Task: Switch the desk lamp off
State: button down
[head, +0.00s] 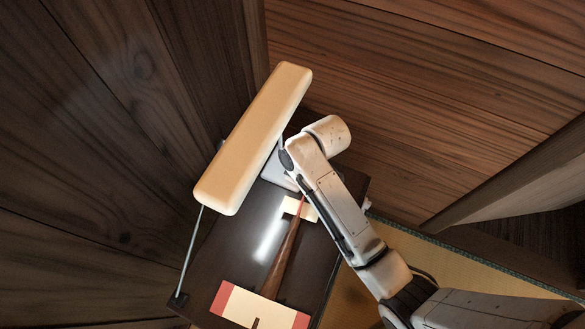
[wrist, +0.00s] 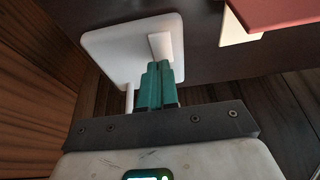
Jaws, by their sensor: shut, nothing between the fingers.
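The desk lamp has a long cream shade (head: 255,140) over a dark tabletop in the head view. A bright streak on the tabletop beneath it looks like its light reflected. The lamp's white base plate (head: 278,173) shows partly between the shade and my arm; it also shows in the wrist view (wrist: 115,52). A small pale rocker-like switch (wrist: 161,46) sits on that plate. My gripper (wrist: 157,66) is shut and empty, its teal fingertips just at the switch's near edge. I cannot tell whether they touch. The fingertips are hidden in the head view.
The dark tabletop (head: 225,255) holds a long brown tapered object (head: 283,258) and red-and-cream pieces (head: 258,305). A red-and-cream piece (wrist: 268,14) also shows at the wrist view's upper right. A thin rod (head: 190,250) stands at left. Wooden walls close in behind; tatami (head: 440,270) lies right.

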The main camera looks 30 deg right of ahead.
jog(key=shift+f, duration=0.4)
jog(key=shift+w+a, duration=0.1)
jog(key=shift+f, duration=0.2)
jog(key=shift+p, duration=0.4)
jog(key=shift+s+d+p, duration=0.5)
jog(key=shift+s+d, duration=0.05)
jog(key=shift+s, duration=0.15)
jog(key=shift+r, duration=0.1)
